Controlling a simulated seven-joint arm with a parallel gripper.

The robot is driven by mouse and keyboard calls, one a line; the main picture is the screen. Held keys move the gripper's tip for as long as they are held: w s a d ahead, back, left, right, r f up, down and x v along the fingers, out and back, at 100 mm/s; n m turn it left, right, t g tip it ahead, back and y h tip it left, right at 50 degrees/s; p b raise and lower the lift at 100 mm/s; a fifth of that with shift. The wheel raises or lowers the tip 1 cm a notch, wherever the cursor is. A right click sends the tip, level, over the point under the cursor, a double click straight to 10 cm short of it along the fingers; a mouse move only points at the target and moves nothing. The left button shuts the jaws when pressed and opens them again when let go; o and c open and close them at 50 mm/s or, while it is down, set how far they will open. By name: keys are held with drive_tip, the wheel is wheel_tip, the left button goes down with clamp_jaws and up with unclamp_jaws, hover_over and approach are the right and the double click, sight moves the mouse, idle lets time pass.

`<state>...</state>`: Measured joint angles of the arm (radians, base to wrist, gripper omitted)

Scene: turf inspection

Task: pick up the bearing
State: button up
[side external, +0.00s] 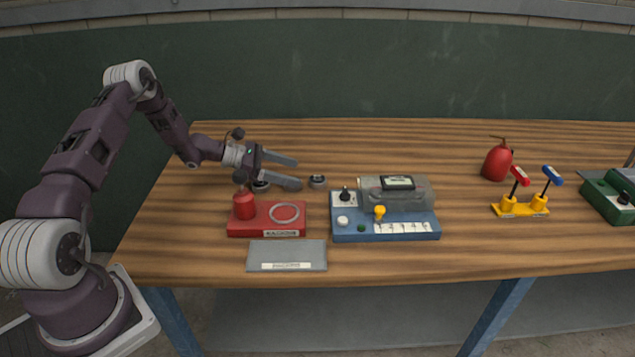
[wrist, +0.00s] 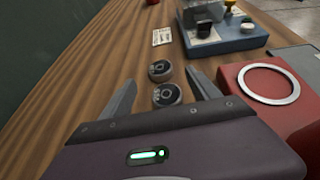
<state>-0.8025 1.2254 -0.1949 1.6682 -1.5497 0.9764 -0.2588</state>
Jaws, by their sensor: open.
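Two short round pieces with dark faces and grey rims, which look like bearings, stand on the wooden table. One bearing (side external: 317,182) is just past my fingertips and shows in the wrist view (wrist: 160,71). The other bearing (side external: 261,186) is closer to my wrist, partly hidden by my gripper in the side view; in the wrist view (wrist: 167,95) it appears between the finger bases. My gripper (side external: 299,174) is open with nothing held, its fingers reaching right above the table. I cannot tell their exact height.
A red fixture (side external: 265,229) with a silver ring and a grey plate (side external: 287,256) sit in front. A blue device (side external: 386,234) is to the right. A red canister (side external: 497,161), yellow stand (side external: 520,208) and green box (side external: 607,200) are farther right. The back of the table is clear.

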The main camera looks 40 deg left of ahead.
sight(317, 179)
drive_tip(key=shift+w+f, duration=0.25)
drive_tip(key=shift+f, duration=0.2)
drive_tip(key=x, duration=0.6)
drive_tip(key=shift+w+d+r, duration=0.2)
drive_tip(key=shift+d, duration=0.05)
clamp_jaws()
